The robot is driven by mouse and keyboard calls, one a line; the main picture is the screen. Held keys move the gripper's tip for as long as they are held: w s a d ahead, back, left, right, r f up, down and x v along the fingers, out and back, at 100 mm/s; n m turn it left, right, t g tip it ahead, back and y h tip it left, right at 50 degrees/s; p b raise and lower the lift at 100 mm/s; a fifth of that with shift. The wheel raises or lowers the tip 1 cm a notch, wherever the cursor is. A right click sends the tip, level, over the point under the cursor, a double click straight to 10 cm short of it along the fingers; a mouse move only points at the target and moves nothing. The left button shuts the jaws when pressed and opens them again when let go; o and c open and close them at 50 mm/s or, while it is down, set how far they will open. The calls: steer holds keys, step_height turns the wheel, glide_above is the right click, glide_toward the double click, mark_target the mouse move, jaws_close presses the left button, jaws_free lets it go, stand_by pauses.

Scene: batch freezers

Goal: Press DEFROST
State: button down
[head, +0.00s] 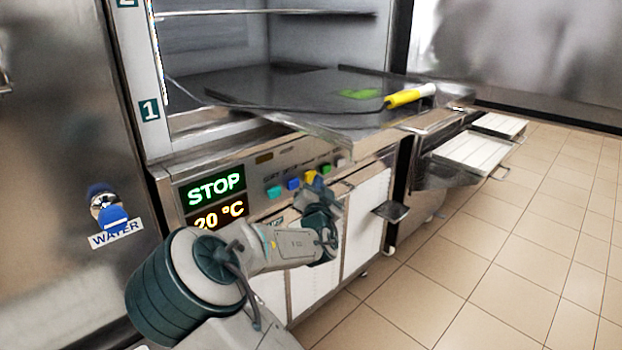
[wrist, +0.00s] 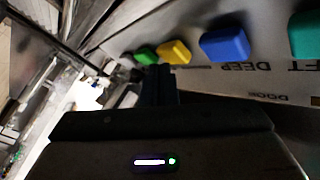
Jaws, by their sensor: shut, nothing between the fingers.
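The control panel (head: 262,170) has a row of coloured buttons: teal (head: 274,191), blue (head: 293,184), yellow (head: 310,177) and green (head: 325,168), with a pale one at the far end. I cannot read which is DEFROST. In the wrist view, the teal (wrist: 306,36), blue (wrist: 225,43), yellow (wrist: 173,52) and green (wrist: 146,54) buttons run along the top, with upside-down lettering including "DEEP". My gripper (wrist: 158,70) is shut and empty, its tips appearing just below the yellow and green buttons. I cannot tell whether they touch. The display (head: 214,189) reads STOP and 20 °C.
White doors (head: 367,225) are below the panel. A blue WATER knob (head: 112,217) is at left. Tiled floor (head: 500,260) is clear at right.

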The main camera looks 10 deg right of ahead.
steer(key=shift+w+a, duration=0.35)
steer(key=shift+w, duration=0.05)
stand_by(1.0)
steer(key=shift+s+d, duration=0.1)
steer(key=shift+s+d+b, duration=0.3)
steer(key=shift+s+d, duration=0.15)
steer(key=shift+s, duration=0.2)
steer(key=s+d, duration=0.1)
steer(key=s, duration=0.1)
steer(key=s+d, duration=0.2)
stand_by(0.4)
steer(key=shift+a, duration=0.1)
stand_by(0.4)
